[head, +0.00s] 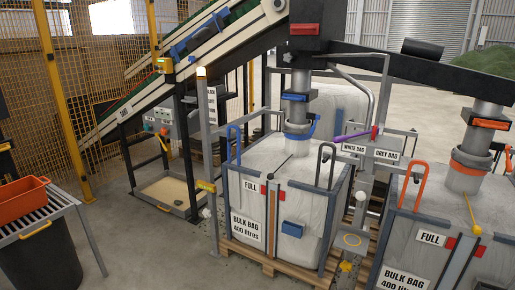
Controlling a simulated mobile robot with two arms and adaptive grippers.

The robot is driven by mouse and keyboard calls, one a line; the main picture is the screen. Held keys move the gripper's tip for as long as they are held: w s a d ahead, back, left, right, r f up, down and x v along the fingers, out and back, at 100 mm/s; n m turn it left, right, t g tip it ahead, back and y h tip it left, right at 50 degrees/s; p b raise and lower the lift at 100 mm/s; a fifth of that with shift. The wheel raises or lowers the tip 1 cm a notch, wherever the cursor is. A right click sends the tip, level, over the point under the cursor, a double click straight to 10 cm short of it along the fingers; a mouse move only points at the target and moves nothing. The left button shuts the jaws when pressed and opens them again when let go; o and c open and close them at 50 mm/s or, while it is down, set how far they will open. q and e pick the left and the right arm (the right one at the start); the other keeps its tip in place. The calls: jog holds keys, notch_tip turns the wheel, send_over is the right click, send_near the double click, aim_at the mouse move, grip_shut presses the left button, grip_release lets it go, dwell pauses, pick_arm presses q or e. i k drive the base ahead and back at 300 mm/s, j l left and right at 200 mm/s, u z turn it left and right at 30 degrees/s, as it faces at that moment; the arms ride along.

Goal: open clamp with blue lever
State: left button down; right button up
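A blue clamp (312,126) sits around the lower end of the grey filling spout (295,107), above the white bulk bag (310,172) in the middle. A blue part stands up at the clamp's right side and looks like its lever; it is too small to tell whether it is open or closed. The bag's neck meets the spout just below the clamp. Neither of my grippers shows in the head view.
A second bulk bag (440,215) stands at the right under a spout with an orange clamp (471,163). Grey frame posts with blue and black hooped handles surround the middle bag. A purple lever (352,136) lies right of the blue clamp. An orange crate (22,203) sits at left. Floor is clear at lower left centre.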

aim_at(314, 127)
jog(key=i+j, duration=0.1)
jog(key=i, duration=0.35)
jog(key=i+z, duration=0.15)
jog(key=i, duration=0.3)
jog(key=i+j, duration=0.2)
jog(key=i, duration=0.3)
jog(key=i+j+z, duration=0.1)
jog(key=i, duration=0.35)
jog(key=i+j+z, duration=0.15)
jog(key=i+z, duration=0.2)
jog(key=i+j+z, duration=0.4)
jog(key=i+l, duration=0.05)
jog(key=i, duration=0.05)
